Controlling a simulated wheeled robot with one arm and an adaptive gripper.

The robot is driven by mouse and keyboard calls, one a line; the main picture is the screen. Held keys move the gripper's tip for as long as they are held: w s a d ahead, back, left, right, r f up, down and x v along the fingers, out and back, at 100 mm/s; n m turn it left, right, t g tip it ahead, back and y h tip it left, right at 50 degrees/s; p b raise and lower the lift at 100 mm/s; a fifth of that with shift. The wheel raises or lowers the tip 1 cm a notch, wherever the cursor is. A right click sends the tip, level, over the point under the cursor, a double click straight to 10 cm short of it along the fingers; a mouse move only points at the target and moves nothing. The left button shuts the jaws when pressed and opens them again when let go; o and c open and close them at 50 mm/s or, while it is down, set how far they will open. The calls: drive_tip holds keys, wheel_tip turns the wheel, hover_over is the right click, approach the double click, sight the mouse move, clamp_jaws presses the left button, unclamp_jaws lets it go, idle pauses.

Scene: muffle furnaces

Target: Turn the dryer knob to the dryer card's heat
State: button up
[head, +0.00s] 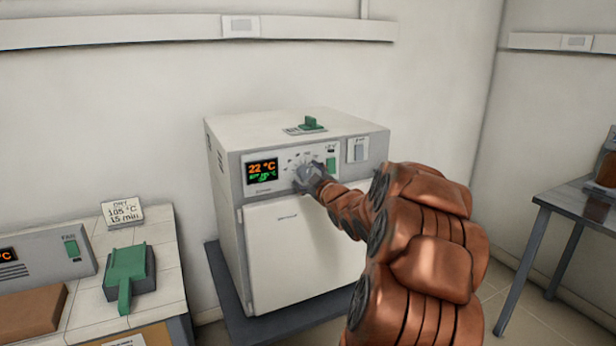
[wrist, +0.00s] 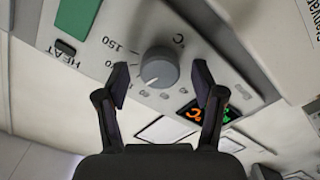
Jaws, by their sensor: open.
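The dryer (head: 300,250) is a pale cabinet with a closed door and a control panel on top of its front. Its display (head: 262,170) reads 22 °C. The dryer card (head: 123,212) reads DRY, 105 °C, 15 min. In the wrist view the round grey knob (wrist: 158,66) sits between my open fingertips (wrist: 161,78), with a gap visible on each side. A white mark on the knob points toward the lower left of that view. A 150 marking shows at its upper left; other numbers are partly hidden. In the head view my gripper (head: 311,178) covers much of the knob.
A green HEAT switch (wrist: 75,16) is near the knob. A green-handled item (head: 311,124) rests on top of the dryer. A tiled bench (head: 165,262) at left holds a green tool (head: 126,270). A grey table (head: 575,203) stands at right.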

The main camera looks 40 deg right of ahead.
drive_tip(key=v, duration=1.1)
drive_tip(key=shift+s, duration=0.35)
drive_tip(key=shift+a, duration=0.15)
drive_tip(key=s+a+f+m+g+y+p, duration=0.1)
drive_tip(key=a+f+g, duration=0.2)
drive_tip(key=a, duration=0.3)
drive_tip(key=s+a+f+m+g+p, duration=0.1)
drive_tip(key=a+f+g, duration=0.15)
drive_tip(key=a, duration=0.25)
drive_tip(key=a+f+m+g+y+p, duration=0.1)
drive_tip(key=a+f+m+g+p, duration=0.1)
drive_tip(key=a+f+g, duration=0.3)
drive_tip(key=s+a+r+g+y+p, duration=0.1)
drive_tip(key=s+a+g, duration=0.7)
drive_tip(key=s+a, duration=1.6)
drive_tip(key=s+y+p, duration=0.1)
drive_tip(key=y, duration=0.1)
drive_tip(key=shift+r+y, duration=0.3)
drive_tip(key=shift+y, duration=0.1)
drive_tip(key=shift+s+d, duration=0.1)
drive_tip(key=shift+s, duration=0.05)
